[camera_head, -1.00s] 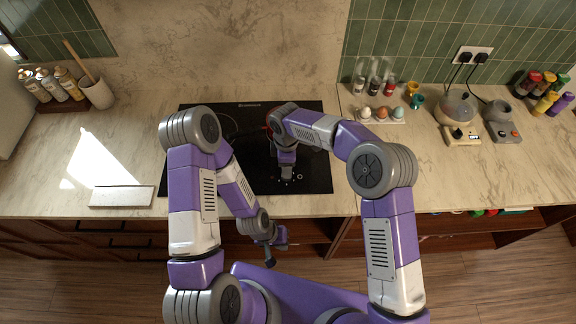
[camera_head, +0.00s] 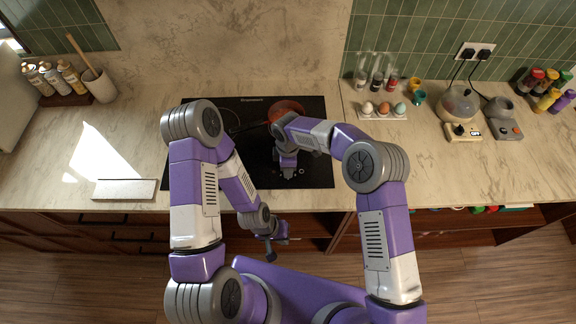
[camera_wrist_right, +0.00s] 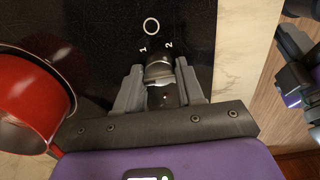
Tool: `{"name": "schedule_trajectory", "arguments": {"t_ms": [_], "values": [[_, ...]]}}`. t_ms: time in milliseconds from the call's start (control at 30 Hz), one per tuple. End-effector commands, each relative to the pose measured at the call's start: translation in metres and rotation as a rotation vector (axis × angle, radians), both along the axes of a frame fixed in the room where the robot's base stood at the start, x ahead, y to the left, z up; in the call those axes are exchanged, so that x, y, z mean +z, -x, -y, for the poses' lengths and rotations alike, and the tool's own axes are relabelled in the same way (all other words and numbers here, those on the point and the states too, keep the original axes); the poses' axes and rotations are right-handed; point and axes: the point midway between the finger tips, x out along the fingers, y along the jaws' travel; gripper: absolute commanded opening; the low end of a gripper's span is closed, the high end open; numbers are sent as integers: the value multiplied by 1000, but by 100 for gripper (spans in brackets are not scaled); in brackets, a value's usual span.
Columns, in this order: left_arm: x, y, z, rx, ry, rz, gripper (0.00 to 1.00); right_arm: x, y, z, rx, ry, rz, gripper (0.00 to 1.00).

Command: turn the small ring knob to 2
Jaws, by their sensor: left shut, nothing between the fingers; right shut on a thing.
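The small ring knob (camera_wrist_right: 159,70) is a dark, shiny knob on the black cooktop (camera_wrist_right: 100,25). In the right wrist view it sits between my right gripper's fingers (camera_wrist_right: 160,92), which are shut on it. A printed white ring, a "1" and a "2" lie on the glass just beyond it. I cannot tell where its pointer stands. In the head view my right gripper (camera_head: 288,172) is low over the front of the cooktop and hides the knob. My left gripper (camera_head: 271,251) is shut and empty, in front of the counter edge.
A red pan (camera_head: 286,107) stands on the cooktop behind my right wrist; it shows close at left in the wrist view (camera_wrist_right: 28,105). An egg tray (camera_head: 381,115) and small appliances are at right. A pale slab (camera_head: 125,189) lies at the counter's left front.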

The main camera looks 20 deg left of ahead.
Motion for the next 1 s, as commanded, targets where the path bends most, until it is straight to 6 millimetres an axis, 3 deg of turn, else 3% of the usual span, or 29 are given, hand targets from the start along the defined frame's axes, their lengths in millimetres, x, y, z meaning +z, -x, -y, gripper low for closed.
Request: {"name": "schedule_trajectory", "arguments": {"t_ms": [467, 1000], "values": [[-10, 0, 0, 0, 0, 0, 0, 0, 0, -1, -94, -1, 3, 7], [-44, 0, 0, 0, 0, 0, 0, 0, -1, -1, -565, -2, 3, 7]]}}
